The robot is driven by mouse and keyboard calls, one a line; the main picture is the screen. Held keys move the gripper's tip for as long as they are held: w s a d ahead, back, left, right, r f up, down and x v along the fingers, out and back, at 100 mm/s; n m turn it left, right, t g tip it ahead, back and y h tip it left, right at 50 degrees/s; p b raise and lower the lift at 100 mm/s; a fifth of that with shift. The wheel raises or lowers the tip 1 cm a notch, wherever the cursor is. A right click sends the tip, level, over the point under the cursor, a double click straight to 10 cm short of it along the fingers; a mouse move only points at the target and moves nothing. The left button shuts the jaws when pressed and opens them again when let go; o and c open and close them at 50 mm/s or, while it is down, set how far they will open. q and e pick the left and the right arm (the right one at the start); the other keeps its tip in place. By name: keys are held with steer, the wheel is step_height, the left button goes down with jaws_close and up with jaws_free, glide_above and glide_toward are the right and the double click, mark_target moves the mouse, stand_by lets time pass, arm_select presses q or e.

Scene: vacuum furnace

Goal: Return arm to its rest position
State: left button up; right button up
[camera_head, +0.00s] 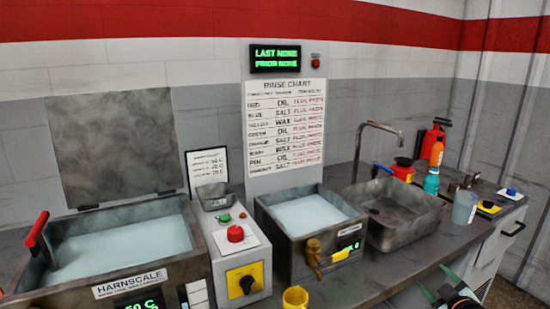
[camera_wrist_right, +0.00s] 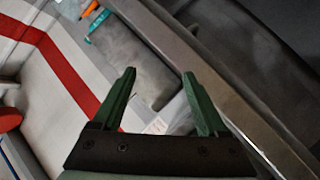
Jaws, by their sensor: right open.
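My right gripper (camera_head: 436,280) shows at the lower right edge of the head view, in front of the bench's front edge. Its two green fingers are apart. The right wrist view shows the same gripper (camera_wrist_right: 159,74) open, with nothing between the fingertips. Most of my right arm is outside the head view. My left gripper is not in view.

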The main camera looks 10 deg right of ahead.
steer(key=s+a+f+m+g+y, duration=0.1)
steer(key=s+a+f+g+y, duration=0.1)
steer(key=s+a+f, duration=0.7)
steer(key=s+a+f+m+g+y, duration=0.1)
steer(key=s+a+f+g+y, duration=0.1)
steer(key=s+a+f, duration=0.7)
steer(key=s+a+m+y+p, duration=0.1)
steer(key=s+a, duration=0.3)
steer(key=a, duration=0.3)
steer(key=s+a+g+y+p, duration=0.1)
steer(key=s+a+p, duration=0.1)
steer(key=s+a, duration=0.3)
steer(key=shift+s+a+m, duration=0.15)
steer(key=shift+a+m, duration=0.25)
steer(key=shift+a, duration=0.45)
